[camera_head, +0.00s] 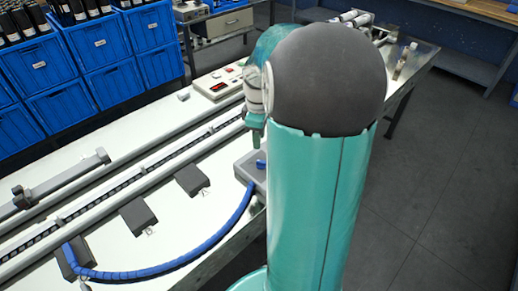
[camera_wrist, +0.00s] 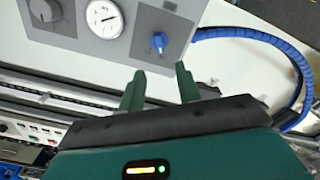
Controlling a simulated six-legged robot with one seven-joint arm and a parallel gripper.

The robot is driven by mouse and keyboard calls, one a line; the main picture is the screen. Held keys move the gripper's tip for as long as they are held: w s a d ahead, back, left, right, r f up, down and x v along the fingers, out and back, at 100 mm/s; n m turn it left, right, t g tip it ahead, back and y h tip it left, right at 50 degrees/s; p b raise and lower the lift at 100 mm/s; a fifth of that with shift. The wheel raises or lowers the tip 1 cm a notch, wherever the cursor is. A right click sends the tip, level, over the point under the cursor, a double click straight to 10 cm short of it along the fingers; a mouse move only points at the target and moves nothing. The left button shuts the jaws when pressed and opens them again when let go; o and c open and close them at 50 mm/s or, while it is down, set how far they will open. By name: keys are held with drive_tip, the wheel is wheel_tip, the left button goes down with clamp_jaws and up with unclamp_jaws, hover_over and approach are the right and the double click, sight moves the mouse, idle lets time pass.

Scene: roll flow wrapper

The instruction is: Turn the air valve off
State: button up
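The air valve is a small blue knob (camera_wrist: 159,42) on a grey panel box (camera_wrist: 150,17) in the wrist view. In the picture the knob lies just beyond the gap between the fingertips, with no visible contact. In the head view my gripper (camera_head: 256,133) hangs above the box, partly hidden by my arm.
Blue crates (camera_head: 90,60) stand at the back left.

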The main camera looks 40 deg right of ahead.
wheel_tip(320, 180, up, 4)
drive_tip(key=shift+r, duration=0.2)
idle(0.5)
drive_tip(key=s+a+r+m+t, duration=0.2)
drive_tip(key=s+a, duration=0.1)
drive_tip(key=a, duration=0.6)
drive_tip(key=s+a+r+m+t, duration=0.1)
drive_tip(key=s+a, duration=0.3)
drive_tip(key=a, duration=0.4)
drive_tip(key=s+a+r+m+t, duration=0.2)
drive_tip(key=s+a+r+m, duration=0.1)
drive_tip(key=a, duration=0.6)
drive_tip(key=shift+s+a+r+m+t, duration=0.3)
drive_tip(key=shift+s+a+r, duration=0.05)
drive_tip(key=shift+s+r, duration=0.25)
